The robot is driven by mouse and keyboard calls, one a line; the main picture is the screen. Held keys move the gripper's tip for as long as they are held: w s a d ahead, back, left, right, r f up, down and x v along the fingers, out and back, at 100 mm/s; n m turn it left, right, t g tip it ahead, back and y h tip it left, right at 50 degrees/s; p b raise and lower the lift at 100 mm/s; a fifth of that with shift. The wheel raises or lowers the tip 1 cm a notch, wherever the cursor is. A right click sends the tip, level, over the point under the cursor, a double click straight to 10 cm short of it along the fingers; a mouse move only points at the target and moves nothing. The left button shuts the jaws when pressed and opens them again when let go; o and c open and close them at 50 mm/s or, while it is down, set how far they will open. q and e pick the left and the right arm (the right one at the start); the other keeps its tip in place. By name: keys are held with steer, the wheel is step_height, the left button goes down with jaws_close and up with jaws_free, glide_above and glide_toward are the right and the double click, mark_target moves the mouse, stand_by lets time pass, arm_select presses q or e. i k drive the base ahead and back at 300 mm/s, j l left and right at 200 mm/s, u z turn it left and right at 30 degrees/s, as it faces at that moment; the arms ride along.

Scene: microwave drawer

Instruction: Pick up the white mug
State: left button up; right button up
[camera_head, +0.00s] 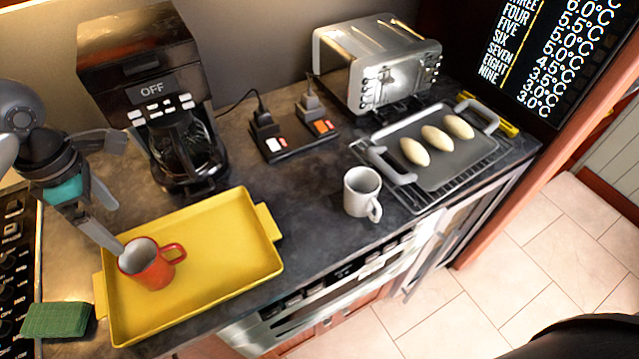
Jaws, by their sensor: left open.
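The white mug (361,191) stands upright on the dark countertop (310,219) right of the yellow tray, its handle toward the front right. A red mug (148,263) stands on the yellow tray (215,231), handle to the right. My left gripper (114,195) is at the left above the tray's far left corner. Its fingers are spread apart, one reaching down near the red mug's rim; I cannot tell whether it touches. It is well left of the white mug. My right gripper is not visible.
A coffee maker (140,70) stands at the back left, a toaster (375,62) at the back. A grey tray (455,172) with rolls on a rack is right of the white mug. Power sockets (290,137) lie behind. A green cloth (57,320) is at the front left.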

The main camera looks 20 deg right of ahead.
mark_target(362, 185)
steer(key=l+z, duration=0.4)
steer(key=i+l+z, duration=0.15)
steer(key=z, duration=0.25)
steer(key=i+l+z, duration=0.15)
steer(key=l+z, duration=0.25)
steer(key=j, duration=0.1)
